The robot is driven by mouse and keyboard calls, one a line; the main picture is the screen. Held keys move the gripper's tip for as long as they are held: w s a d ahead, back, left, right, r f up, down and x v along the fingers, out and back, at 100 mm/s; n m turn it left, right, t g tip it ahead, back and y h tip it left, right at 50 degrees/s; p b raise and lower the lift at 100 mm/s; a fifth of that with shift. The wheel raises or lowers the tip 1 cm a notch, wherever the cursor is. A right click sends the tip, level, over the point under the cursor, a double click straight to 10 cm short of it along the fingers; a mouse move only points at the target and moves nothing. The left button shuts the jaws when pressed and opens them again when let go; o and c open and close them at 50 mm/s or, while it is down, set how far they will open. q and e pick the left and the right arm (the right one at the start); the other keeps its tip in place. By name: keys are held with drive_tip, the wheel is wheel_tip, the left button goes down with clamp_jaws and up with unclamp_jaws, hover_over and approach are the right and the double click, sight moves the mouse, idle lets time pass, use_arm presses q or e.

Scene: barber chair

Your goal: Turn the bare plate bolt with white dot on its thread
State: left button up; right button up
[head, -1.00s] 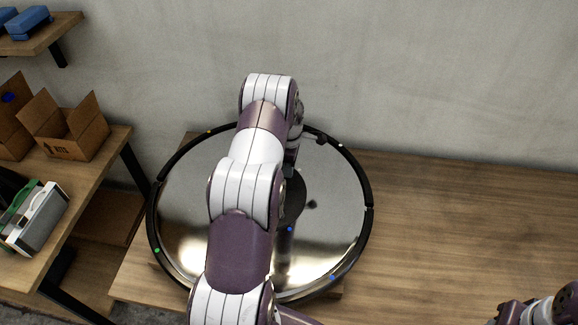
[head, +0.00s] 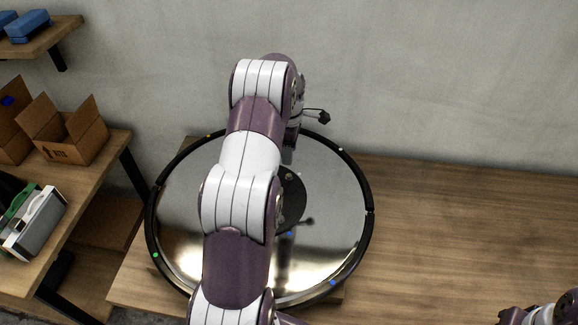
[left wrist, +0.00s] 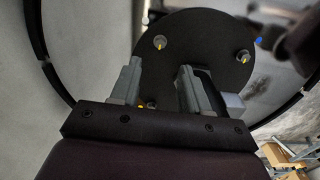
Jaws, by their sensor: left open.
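A round mirror-like base (head: 345,235) with a black rim lies on the wooden table. A dark round plate (head: 293,205) sits at its centre, partly hidden by my left arm. In the left wrist view the plate (left wrist: 205,30) carries bolts with yellow marks: one bolt at the upper left (left wrist: 160,42), one at the right (left wrist: 243,56), and one low beside a finger (left wrist: 150,105). I cannot make out a white dot on any bolt thread. My left gripper (left wrist: 163,78) is open over the plate, nothing visibly gripped. In the head view it is mostly hidden behind my arm.
The rim bears small coloured dots. The table (head: 470,215) is clear to the right. At left, a side bench holds cardboard boxes (head: 65,135) and a white-and-green case (head: 35,220). A wall stands behind. Part of my right arm shows at the lower right.

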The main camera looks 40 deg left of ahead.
use_arm(q)
wheel_tip(320, 180, up, 4)
drive_tip(key=shift+r+p, duration=0.1)
drive_tip(key=shift+p, duration=0.5)
